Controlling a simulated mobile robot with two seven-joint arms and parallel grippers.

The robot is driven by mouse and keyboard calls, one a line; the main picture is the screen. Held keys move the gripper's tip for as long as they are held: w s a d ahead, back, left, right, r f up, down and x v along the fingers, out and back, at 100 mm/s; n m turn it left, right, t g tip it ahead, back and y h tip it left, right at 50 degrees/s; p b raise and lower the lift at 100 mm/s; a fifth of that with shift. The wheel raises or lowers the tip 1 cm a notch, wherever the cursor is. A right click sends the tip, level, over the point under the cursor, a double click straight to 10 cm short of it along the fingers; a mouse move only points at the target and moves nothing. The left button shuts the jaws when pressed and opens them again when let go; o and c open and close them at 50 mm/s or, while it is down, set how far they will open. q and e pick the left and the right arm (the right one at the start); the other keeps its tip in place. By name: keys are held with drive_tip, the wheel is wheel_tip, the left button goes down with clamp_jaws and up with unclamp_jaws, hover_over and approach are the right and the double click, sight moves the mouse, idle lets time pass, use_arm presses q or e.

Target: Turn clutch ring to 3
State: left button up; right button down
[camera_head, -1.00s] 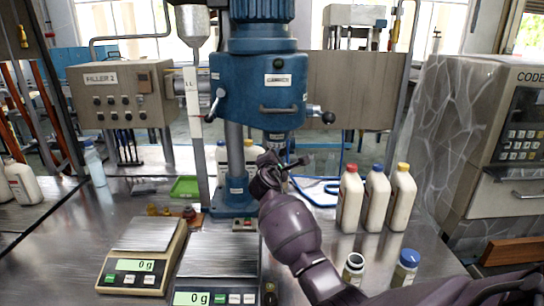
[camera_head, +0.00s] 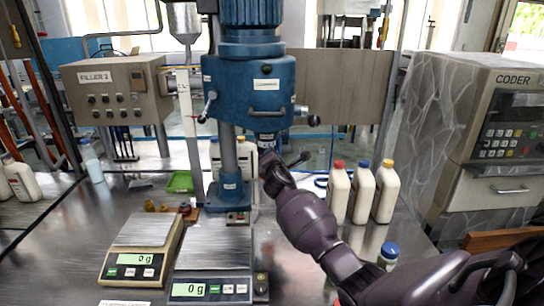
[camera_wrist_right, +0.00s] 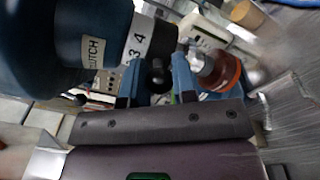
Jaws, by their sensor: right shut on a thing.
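The clutch ring (camera_head: 265,140) sits under the blue drill head (camera_head: 250,90) of the press. The band's pointer mark cannot be made out. My right gripper (camera_head: 268,165) is up against the underside of the ring. In the wrist view its two blue fingers (camera_wrist_right: 158,82) are shut on a black knob (camera_wrist_right: 156,72) close by the number band. My left gripper is not in view.
Two scales (camera_head: 136,258) (camera_head: 213,262) stand at the front left. Several white bottles (camera_head: 361,192) stand right of my arm, near the coder machine (camera_head: 500,130).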

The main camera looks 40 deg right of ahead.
drive_tip(key=c, duration=0.9)
unclamp_jaws()
drive_tip(key=shift+s, duration=0.1)
drive_tip(key=v, duration=1)
drive_tip(key=shift+s+a, duration=0.2)
drive_tip(key=shift+a, duration=0.1)
drive_tip(key=shift+f, duration=0.1)
drive_tip(key=s+a+f+m+t+y, duration=0.1)
drive_tip(key=s+a+f+m+y, duration=0.2)
drive_tip(key=a+m, duration=0.3)
drive_tip(key=s+a+f+m+y, duration=0.2)
drive_tip(key=a+f+m+y, duration=0.2)
drive_tip(key=a+m, duration=0.1)
drive_tip(key=s+a+f+m+g, duration=0.1)
drive_tip(key=s+a+f+m, duration=0.1)
drive_tip(key=s+f, duration=0.4)
drive_tip(key=s+a+f+m+g+y, duration=0.1)
drive_tip(key=s+a+f+m+g, duration=0.1)
drive_tip(key=s+f, duration=0.4)
drive_tip(key=s+a+f+m+g+y, duration=0.1)
drive_tip(key=s+f, duration=0.5)
drive_tip(key=s, duration=0.7)
drive_tip(key=shift+s+a+f+m+g, duration=0.1)
drive_tip(key=shift+s+a+m+g, duration=0.1)
drive_tip(key=shift+a+m, duration=0.25)
drive_tip(key=shift+s+a+f+m+g, duration=0.1)
drive_tip(key=shift+a+f+m+g, duration=0.1)
drive_tip(key=shift+a+m, duration=0.2)
